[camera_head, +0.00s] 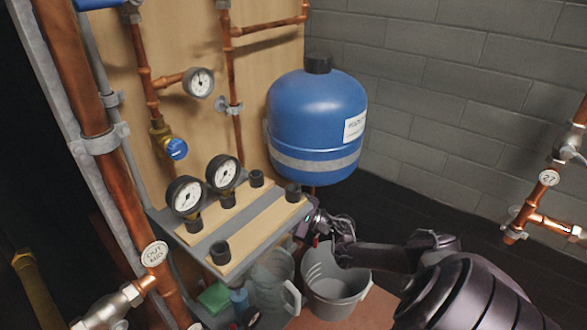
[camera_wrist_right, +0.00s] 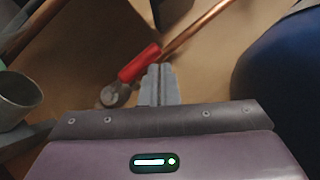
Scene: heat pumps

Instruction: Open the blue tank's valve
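The blue tank (camera_head: 315,112) hangs by the wooden panel, with a grey band around it; its dark blue side also fills the right of the right wrist view (camera_wrist_right: 285,75). A valve with a red handle (camera_wrist_right: 138,63) sits on a copper pipe (camera_wrist_right: 198,28) in the right wrist view. My right gripper (camera_wrist_right: 160,80) has its grey fingers together, with their tips beside the red handle; I cannot tell whether they touch it. In the head view my right gripper (camera_head: 312,224) is below the tank, at the shelf's right end, and largely hides the valve. My left gripper is not in view.
A grey shelf (camera_head: 222,240) with gauges and black caps stands left of my right gripper. A grey bucket (camera_head: 335,285) and a clear jug (camera_head: 275,280) stand below. Copper pipes run at left and right. The floor behind my right arm is clear.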

